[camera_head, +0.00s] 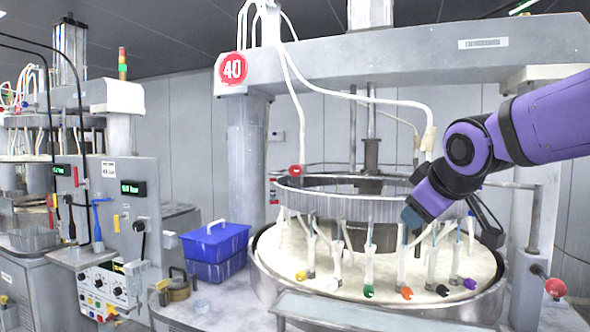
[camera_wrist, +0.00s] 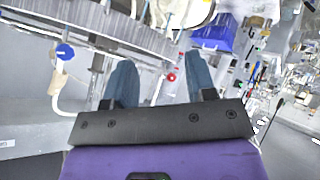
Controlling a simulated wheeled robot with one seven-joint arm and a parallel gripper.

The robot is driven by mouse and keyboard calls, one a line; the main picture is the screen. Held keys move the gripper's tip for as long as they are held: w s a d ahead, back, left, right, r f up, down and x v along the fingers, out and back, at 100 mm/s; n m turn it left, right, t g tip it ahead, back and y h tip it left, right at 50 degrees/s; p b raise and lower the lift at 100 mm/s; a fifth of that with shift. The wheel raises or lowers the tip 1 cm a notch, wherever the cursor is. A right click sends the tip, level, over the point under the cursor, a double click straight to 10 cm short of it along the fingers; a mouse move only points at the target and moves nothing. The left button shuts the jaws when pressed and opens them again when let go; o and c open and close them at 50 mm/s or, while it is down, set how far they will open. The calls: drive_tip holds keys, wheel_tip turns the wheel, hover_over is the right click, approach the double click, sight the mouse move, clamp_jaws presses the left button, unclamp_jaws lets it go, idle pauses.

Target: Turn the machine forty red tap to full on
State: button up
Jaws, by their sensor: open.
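The number 40 sign (camera_head: 233,68) marks the large machine in front of me. A red tap (camera_head: 296,171) sits at the end of a white hose, at the left of the raised metal ring (camera_head: 350,207). What looks like the same red tap (camera_wrist: 171,77) shows between my fingers in the wrist view, beyond them. My gripper (camera_head: 411,218) is at the ring's right front, well right of the red tap and apart from it. In the wrist view my gripper (camera_wrist: 162,70) is open, with nothing between its fingers. The tap's exact handle angle is too small to tell.
Several coloured taps hang below the ring, including green (camera_head: 368,291), orange (camera_head: 407,293) and purple (camera_head: 470,284). A blue tap (camera_wrist: 65,52) is left of my fingers in the wrist view. A blue box (camera_head: 215,245) stands left of the basin (camera_head: 262,283). White hoses hang above the ring.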

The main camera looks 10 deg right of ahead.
sight(300, 168)
drive_tip(key=w+d+r+n+t+y, duration=0.1)
drive_tip(key=w+d+r+n+t, duration=0.15)
drive_tip(key=w+r+n, duration=0.5)
drive_tip(key=w+d+r+n+t+y, duration=0.15)
drive_tip(key=w+n+t, duration=0.25)
drive_tip(key=w, duration=0.7)
drive_tip(key=w+d+r+n+t+y, duration=0.1)
drive_tip(key=w+r+n+t, duration=0.2)
drive_tip(key=w+r+n, duration=0.5)
drive_tip(key=w+a+f+n+g+y, duration=0.4)
drive_tip(key=w+f+n+y, duration=0.25)
drive_tip(key=n, duration=0.45)
drive_tip(key=w+a+f+n+g+y, duration=0.4)
drive_tip(key=w+f+n+g+y, duration=0.25)
drive_tip(key=n, duration=0.45)
drive_tip(key=shift+t, duration=0.9)
drive_tip(key=x, duration=1.1)
drive_tip(key=shift+w+f, duration=0.3)
drive_tip(key=shift+w, duration=0.15)
drive_tip(key=c, duration=0.9)
